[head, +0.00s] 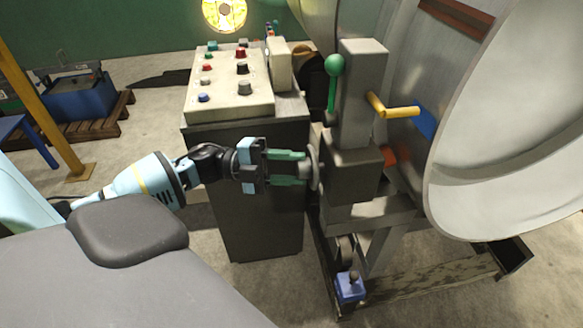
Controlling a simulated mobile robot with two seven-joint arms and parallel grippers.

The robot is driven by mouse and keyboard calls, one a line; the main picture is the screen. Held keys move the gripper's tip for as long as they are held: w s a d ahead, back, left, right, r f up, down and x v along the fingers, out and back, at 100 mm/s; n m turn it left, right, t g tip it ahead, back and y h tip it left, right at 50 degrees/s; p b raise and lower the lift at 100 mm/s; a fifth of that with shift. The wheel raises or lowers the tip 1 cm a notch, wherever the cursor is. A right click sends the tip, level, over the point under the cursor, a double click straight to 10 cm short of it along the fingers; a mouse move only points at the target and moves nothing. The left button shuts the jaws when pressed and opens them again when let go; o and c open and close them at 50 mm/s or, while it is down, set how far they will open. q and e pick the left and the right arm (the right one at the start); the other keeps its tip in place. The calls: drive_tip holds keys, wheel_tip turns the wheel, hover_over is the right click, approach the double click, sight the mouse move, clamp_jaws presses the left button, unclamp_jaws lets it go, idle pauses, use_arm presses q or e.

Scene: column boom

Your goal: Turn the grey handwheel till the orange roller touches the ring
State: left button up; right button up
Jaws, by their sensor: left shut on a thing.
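The grey handwheel (314,164) shows nearly edge-on, on the left side of a grey block at the foot of an upright housing (365,95). My left gripper (302,169) reaches it from the left, with its green fingers shut on the handwheel; the exact grip is partly hidden. The ring (432,150) is the rim of the large pale metal drum at the right. An orange-red part (390,157) shows between the housing and the drum; it may be the orange roller. Most of it is hidden, and I cannot tell whether it touches the ring. My right gripper is not in view.
A control box (232,103) with several coloured knobs stands on a dark cabinet (255,190) behind my left gripper. A green-knobbed lever (333,70) and a yellow handle (392,108) are on the housing. A blue pedal-like box (350,287) sits low in front.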

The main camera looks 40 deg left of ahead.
use_arm(q)
drive_tip(key=shift+m, duration=0.3)
drive_tip(key=o, duration=1)
drive_tip(key=shift+b+v, duration=0.55)
drive_tip(key=shift+v, duration=3.4)
drive_tip(key=shift+r, duration=0.1)
